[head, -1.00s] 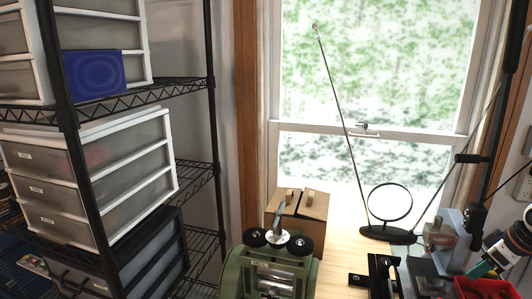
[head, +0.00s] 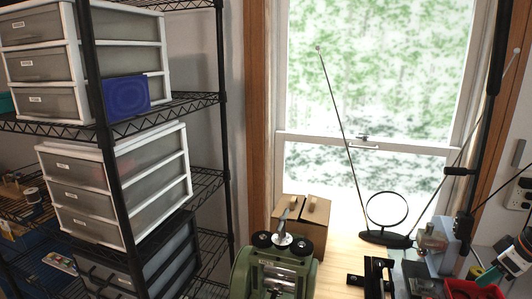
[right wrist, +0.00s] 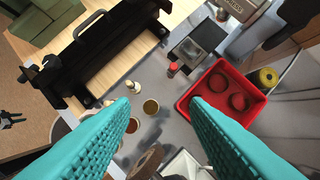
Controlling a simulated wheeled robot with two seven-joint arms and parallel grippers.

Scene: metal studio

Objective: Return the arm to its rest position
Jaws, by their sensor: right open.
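My left gripper is not in view.
A black metal shelf with drawer units (head: 120,185) fills the left. Small round cups (right wrist: 150,106) sit below the fingers.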

